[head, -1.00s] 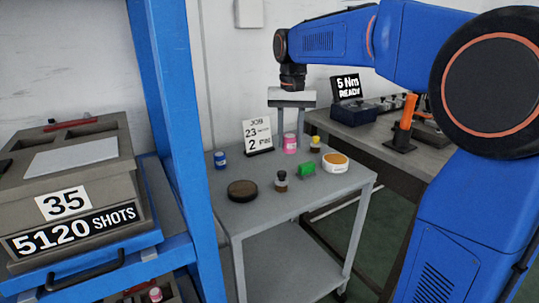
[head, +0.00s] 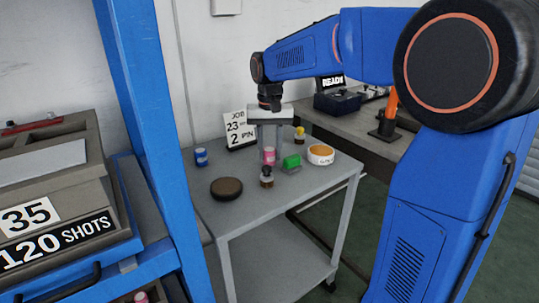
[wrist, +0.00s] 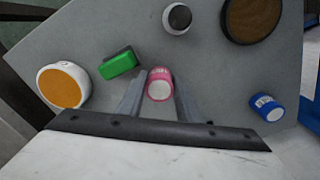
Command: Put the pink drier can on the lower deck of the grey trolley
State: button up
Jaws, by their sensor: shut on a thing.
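The pink drier can (head: 269,155) stands on the upper deck of the grey trolley (head: 210,212), among other small items. My gripper (head: 269,152) points down over the trolley and is shut on the pink can. In the wrist view the pink can (wrist: 159,85) sits between the two fingers, its pale end facing the camera. The lower deck (head: 280,262) of the trolley shows below, and the part in view is bare.
A blue rack post (head: 150,130) stands at left.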

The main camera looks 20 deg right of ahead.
aim_at(270, 150)
jog(key=shift+f, duration=0.65)
jog(key=o, duration=1.1)
jog(key=shift+f, duration=0.15)
jog(key=shift+c, duration=0.2)
notch_tip(270, 150, up, 12)
